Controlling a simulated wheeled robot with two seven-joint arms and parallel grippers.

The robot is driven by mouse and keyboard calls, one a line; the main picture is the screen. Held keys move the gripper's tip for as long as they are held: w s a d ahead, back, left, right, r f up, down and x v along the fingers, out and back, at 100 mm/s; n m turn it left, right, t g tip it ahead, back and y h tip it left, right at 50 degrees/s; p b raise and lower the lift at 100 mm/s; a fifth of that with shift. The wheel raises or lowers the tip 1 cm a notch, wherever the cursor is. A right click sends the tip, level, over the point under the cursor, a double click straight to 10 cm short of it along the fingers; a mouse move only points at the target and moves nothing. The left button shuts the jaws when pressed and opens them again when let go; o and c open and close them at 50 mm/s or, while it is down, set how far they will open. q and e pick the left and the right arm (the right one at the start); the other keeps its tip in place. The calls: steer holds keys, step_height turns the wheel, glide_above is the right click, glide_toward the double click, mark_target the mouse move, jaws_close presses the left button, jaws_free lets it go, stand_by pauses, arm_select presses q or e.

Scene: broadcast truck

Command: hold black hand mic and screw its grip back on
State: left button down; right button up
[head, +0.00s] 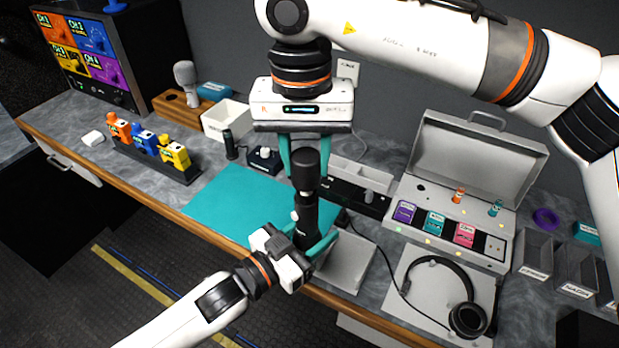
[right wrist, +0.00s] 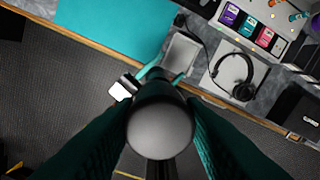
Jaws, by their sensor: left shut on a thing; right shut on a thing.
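The black hand mic (head: 305,215) stands roughly upright in the middle of the head view, above the bench's front edge. My left gripper (head: 308,236), coming from below, is shut around its lower part. My right gripper (head: 305,168) points down from above and is shut on a wider black cylindrical piece (head: 304,163) in line with the mic. In the right wrist view this piece shows its round dark end (right wrist: 160,130) between the teal fingers. I cannot tell whether it is the grip or the head, or whether the two parts touch; the joint is not clear.
A teal mat (head: 225,205) lies clear on the bench behind. A headset (head: 465,315) on a grey pad and an open grey case (head: 475,155) are at the right. Coloured packs (head: 145,145) stand in a black rack at the left. A grey tray (head: 345,265) is just right of my left gripper.

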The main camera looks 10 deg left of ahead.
steer(key=shift+f, duration=0.9)
steer(key=shift+f, duration=0.55)
stand_by(0.4)
